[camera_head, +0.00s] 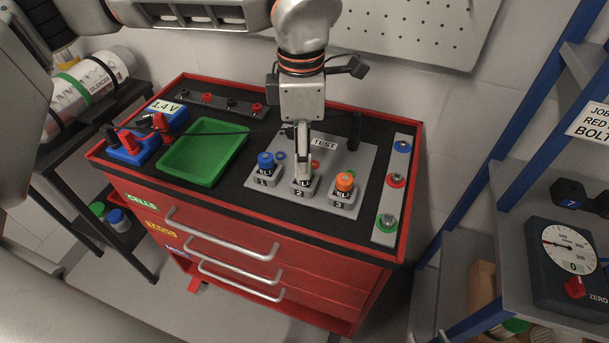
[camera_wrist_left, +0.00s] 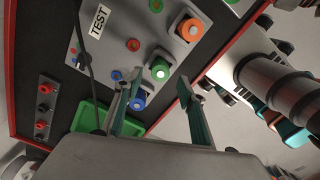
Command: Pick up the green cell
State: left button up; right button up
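The green cell (camera_wrist_left: 160,71) stands in the middle holder of the grey test board (camera_wrist_left: 104,62), between the blue cell (camera_wrist_left: 138,99) and the orange cell (camera_wrist_left: 190,30). My left gripper (camera_wrist_left: 155,85) is open in the left wrist view. The green cell shows between and just beyond its fingertips, with nothing held. In the head view one of my grippers (camera_head: 303,172) points straight down at the middle holder (camera_head: 302,189) and hides the green cell. I see it edge-on, so its opening does not show there. I cannot tell whether it touches the cell.
The blue cell (camera_head: 265,162) and orange cell (camera_head: 345,182) stand close on either side. A black post (camera_head: 355,130) rises behind. A green tray (camera_head: 204,152) lies left, crossed by a black cable (camera_head: 215,133). A button strip (camera_head: 392,181) is at right.

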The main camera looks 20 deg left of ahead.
pick_arm(q)
notch_tip(320, 180, down, 4)
jog(key=shift+d, duration=0.15)
jog(key=shift+f, duration=0.2)
grip_shut()
pick_arm(e)
jog(key=shift+w+d, duration=0.15)
jog(key=shift+w, duration=0.25)
jog(key=shift+f, duration=0.1)
pick_arm(q)
jog(key=shift+r, duration=0.15)
notch_tip(320, 180, up, 20)
jog(key=p, duration=0.2)
pick_arm(e)
jog(key=shift+s+a+r, duration=0.15)
jog(key=shift+a+r, duration=0.05)
jog(key=shift+r, duration=0.25)
jog(key=shift+s+a+r, duration=0.1)
jog(key=shift+a+r, duration=0.05)
jog(key=shift+r, duration=0.25)
